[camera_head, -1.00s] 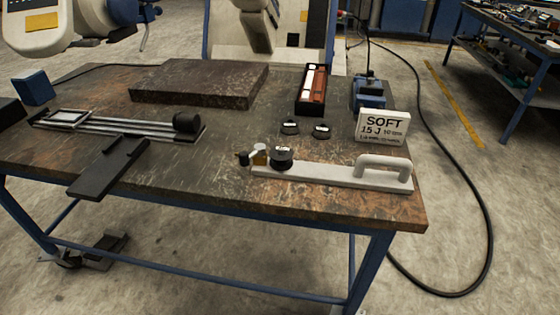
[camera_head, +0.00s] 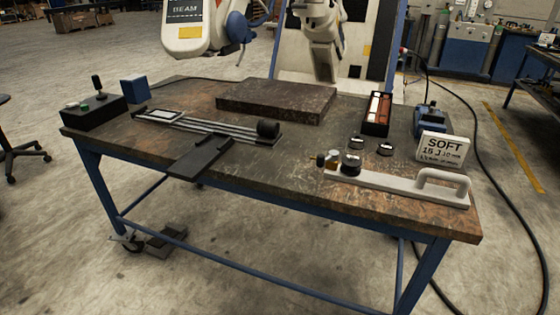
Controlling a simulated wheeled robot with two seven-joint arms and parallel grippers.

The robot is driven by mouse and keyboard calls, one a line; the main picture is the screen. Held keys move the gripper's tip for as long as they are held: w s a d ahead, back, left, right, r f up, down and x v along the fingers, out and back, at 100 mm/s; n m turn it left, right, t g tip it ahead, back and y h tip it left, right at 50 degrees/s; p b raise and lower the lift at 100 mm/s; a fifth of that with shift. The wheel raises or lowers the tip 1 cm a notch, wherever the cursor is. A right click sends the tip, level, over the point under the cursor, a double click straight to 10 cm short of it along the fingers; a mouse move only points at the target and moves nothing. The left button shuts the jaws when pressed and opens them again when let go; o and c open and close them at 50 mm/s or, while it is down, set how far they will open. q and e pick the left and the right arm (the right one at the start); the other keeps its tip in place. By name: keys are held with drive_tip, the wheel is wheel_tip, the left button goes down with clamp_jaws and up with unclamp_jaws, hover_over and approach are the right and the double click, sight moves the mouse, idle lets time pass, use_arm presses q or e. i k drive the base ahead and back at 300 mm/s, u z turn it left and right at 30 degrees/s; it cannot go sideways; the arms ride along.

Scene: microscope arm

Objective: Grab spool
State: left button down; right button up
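No gripper of mine shows in the head view. I cannot tell for sure which thing is the spool. A black round piece (camera_head: 268,129) sits at the right end of a metal rail device (camera_head: 225,132) on the workbench. A dark squat cylinder (camera_head: 351,164) stands at the left end of a pale bar with a handle (camera_head: 400,183), near the front right. Two small black round pieces, one (camera_head: 355,142) left of the other (camera_head: 385,149), stand behind that bar.
The workbench (camera_head: 300,165) also carries a dark slab (camera_head: 275,101), an open box of red and white pieces (camera_head: 376,113), a SOFT sign (camera_head: 444,149) and a black button box (camera_head: 94,112). A white machine head (camera_head: 190,35) hangs behind.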

sight(350, 169)
drive_tip(key=u, duration=1.05)
drive_tip(key=i, duration=1.05)
drive_tip(key=z, duration=1)
